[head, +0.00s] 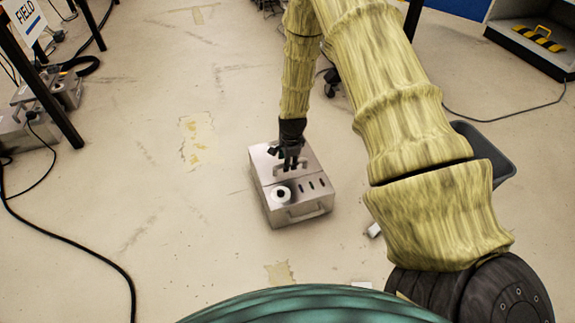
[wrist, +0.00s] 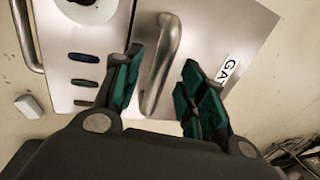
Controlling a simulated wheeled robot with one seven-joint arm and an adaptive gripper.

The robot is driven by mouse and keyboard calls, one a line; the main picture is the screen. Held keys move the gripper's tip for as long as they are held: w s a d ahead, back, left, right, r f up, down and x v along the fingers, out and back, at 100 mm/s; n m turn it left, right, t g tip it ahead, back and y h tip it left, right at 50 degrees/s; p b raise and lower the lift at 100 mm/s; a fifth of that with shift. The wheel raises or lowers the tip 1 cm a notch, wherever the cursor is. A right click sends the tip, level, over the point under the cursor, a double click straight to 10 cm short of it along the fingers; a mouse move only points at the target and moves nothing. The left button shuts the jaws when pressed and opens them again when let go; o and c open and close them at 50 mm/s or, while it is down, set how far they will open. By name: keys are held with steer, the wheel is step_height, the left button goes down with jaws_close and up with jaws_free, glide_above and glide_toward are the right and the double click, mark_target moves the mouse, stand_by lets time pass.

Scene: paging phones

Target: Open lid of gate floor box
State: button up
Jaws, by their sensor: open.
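The gate floor box (head: 303,206) is a silver metal box on the floor in the middle of the head view. Its lid (wrist: 205,30) looks shut and carries a label reading "GA", partly cut off. A bar handle (wrist: 165,62) stands on the lid. My gripper (head: 290,158) is over the box top from above. In the wrist view my gripper (wrist: 158,82) is open, with one green-padded finger on each side of the handle and gaps showing. The front panel has a round white fitting (head: 281,193) and several dark slots. A second handle (head: 306,212) is on the front side.
A small white block (head: 374,230) lies on the floor right of the box. A grey bin (head: 490,155) stands partly behind my arm. Another metal box (head: 25,130) and a black cable (head: 90,248) are at left. Floor around the box is mostly clear.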

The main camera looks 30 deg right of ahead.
steer(key=shift+w+f, duration=0.15)
steer(key=shift+f, duration=0.4)
jaws_close()
steer(key=shift+r, duration=0.1)
